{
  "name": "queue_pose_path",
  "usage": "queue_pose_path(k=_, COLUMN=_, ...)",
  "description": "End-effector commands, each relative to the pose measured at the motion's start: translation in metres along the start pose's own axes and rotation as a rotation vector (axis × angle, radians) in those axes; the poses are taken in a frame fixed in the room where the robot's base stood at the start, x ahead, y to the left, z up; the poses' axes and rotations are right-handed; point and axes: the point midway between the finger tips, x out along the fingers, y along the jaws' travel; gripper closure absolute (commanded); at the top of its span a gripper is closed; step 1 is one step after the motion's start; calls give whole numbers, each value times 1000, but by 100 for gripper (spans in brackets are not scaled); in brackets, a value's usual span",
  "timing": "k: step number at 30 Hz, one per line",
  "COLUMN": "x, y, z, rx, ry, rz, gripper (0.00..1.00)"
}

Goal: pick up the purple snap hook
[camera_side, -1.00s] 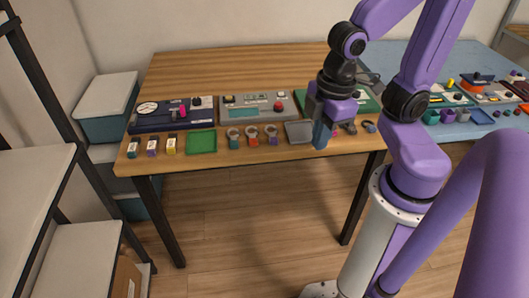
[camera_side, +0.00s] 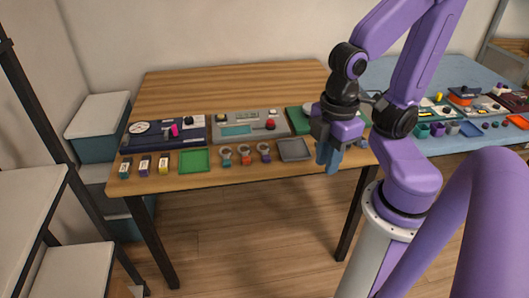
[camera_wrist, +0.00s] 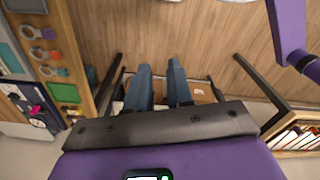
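The purple snap hook (camera_side: 264,152) lies on the wooden table, rightmost of a row of three hooks, beside the grey tray. In the wrist view it shows at the upper left (camera_wrist: 44,33), well away from the fingers. My gripper (camera_side: 329,168) is right of the grey tray, near the table's front edge, apart from the hook. The wrist view shows its two blue fingers (camera_wrist: 160,67) spread with an empty gap, floor behind them.
An orange hook (camera_side: 245,155) and a teal hook (camera_side: 226,156) lie left of the purple one. The grey tray (camera_side: 294,150) lies between hook and gripper. A green tray (camera_side: 194,160), several small labelled blocks and a grey device panel (camera_side: 237,127) are nearby.

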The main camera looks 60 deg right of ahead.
Motion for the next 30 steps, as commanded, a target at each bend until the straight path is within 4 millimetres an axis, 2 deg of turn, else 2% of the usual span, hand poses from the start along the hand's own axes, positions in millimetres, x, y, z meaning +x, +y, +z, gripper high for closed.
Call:
queue_pose_path(k=1, x=0, y=0, z=0, rx=0, ry=0, rz=0, gripper=61)
queue_pose_path(k=3, x=0, y=0, z=0, rx=0, ry=0, rz=0, gripper=38)
queue_pose_path(k=12, x=0, y=1, z=-1, rx=6, ry=0, rz=0, gripper=38)
queue_pose_path(k=17, x=1, y=15, z=-10, rx=113, ry=-3, rz=2, gripper=38)
queue_pose_path(k=20, x=3, y=35, z=-22, rx=258, ry=-7, rz=5, gripper=38)
queue_pose_path(k=24, x=8, y=73, z=-37, rx=502, ry=-10, rz=9, gripper=38)
queue_pose_path(k=30, x=17, y=132, z=-45, rx=848, ry=-14, rz=15, gripper=38)
